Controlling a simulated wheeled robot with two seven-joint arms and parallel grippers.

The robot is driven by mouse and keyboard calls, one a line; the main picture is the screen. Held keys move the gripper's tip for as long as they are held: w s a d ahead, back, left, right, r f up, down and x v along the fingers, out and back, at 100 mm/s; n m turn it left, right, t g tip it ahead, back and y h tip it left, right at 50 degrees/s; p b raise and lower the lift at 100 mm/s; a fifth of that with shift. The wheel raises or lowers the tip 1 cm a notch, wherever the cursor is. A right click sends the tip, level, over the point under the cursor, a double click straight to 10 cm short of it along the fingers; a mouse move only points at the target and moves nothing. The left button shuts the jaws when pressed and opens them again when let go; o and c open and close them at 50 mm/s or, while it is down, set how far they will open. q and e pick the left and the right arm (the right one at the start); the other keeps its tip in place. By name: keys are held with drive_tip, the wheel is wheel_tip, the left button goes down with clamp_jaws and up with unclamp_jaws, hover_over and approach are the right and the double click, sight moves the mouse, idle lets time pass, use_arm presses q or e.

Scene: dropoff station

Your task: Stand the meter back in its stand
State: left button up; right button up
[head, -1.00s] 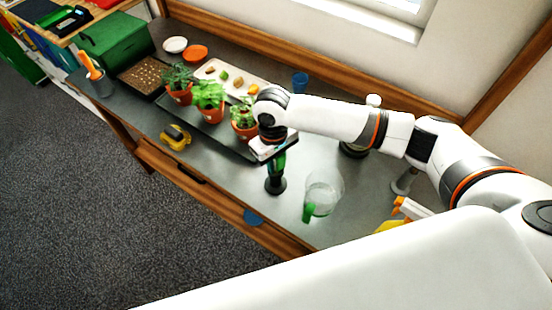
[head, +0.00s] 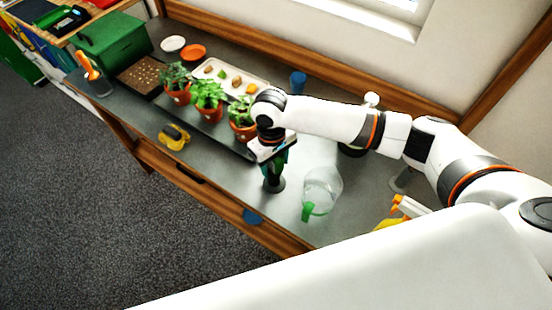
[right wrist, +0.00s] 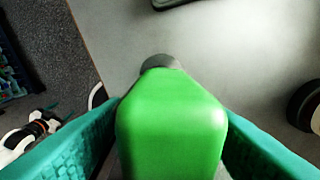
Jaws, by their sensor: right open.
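The green meter (head: 275,170) stands about upright over a dark round stand (head: 273,186) near the table's front edge. It looks seated in the stand, but the join is partly hidden. My right gripper (head: 277,160) is above it, pointing down at its upper part. In the right wrist view the meter's green body (right wrist: 172,130) fills the space between my two teal fingers, which are open on either side of it. A dark grey end piece (right wrist: 160,62) shows beyond the green body. My left gripper does not show.
A clear jug with a green handle (head: 322,188) stands close to the right of the meter. Potted plants on a dark tray (head: 225,140) are to the left. A yellow and black item (head: 174,137) lies near the front edge. A spray bottle (head: 402,210) is at the right.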

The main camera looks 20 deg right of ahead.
drive_tip(key=r, duration=0.4)
drive_tip(key=r+b, duration=0.1)
drive_tip(key=r, duration=0.3)
drive_tip(key=w+r+b, duration=0.1)
drive_tip(key=r, duration=0.3)
drive_tip(key=shift+w+d, duration=0.1)
